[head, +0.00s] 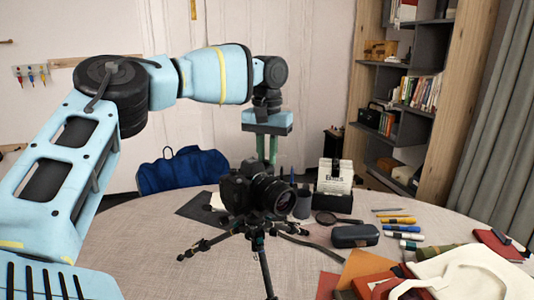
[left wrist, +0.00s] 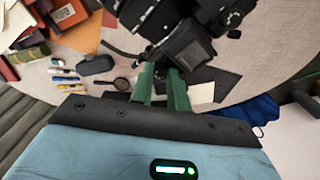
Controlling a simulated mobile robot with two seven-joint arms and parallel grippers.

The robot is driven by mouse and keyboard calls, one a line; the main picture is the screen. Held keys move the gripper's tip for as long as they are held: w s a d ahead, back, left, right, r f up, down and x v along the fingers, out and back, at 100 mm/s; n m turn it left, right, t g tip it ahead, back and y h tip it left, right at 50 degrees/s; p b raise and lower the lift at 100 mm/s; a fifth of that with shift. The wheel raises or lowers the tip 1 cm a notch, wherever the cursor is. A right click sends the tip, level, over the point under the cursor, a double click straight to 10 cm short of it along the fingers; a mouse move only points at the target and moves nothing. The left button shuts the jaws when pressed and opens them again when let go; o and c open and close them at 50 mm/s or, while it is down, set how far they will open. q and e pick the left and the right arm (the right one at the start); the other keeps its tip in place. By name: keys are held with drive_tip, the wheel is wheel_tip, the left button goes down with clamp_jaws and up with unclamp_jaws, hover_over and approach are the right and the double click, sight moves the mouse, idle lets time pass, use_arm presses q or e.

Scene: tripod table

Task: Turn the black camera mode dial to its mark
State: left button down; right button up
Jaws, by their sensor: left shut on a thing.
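A black camera (head: 238,192) with a large lens stands on a black tripod (head: 258,240) on the round table. In the left wrist view the camera (left wrist: 185,45) fills the top middle. My left gripper (head: 266,160) reaches down behind the camera from above. My right gripper is not in view.
A white bag (head: 470,272) fills the near right. A blue bag (head: 183,170) is behind the table.

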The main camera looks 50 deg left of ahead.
use_arm(q)
drive_tip(key=c, duration=1.3)
unclamp_jaws()
drive_tip(key=shift+c, duration=0.2)
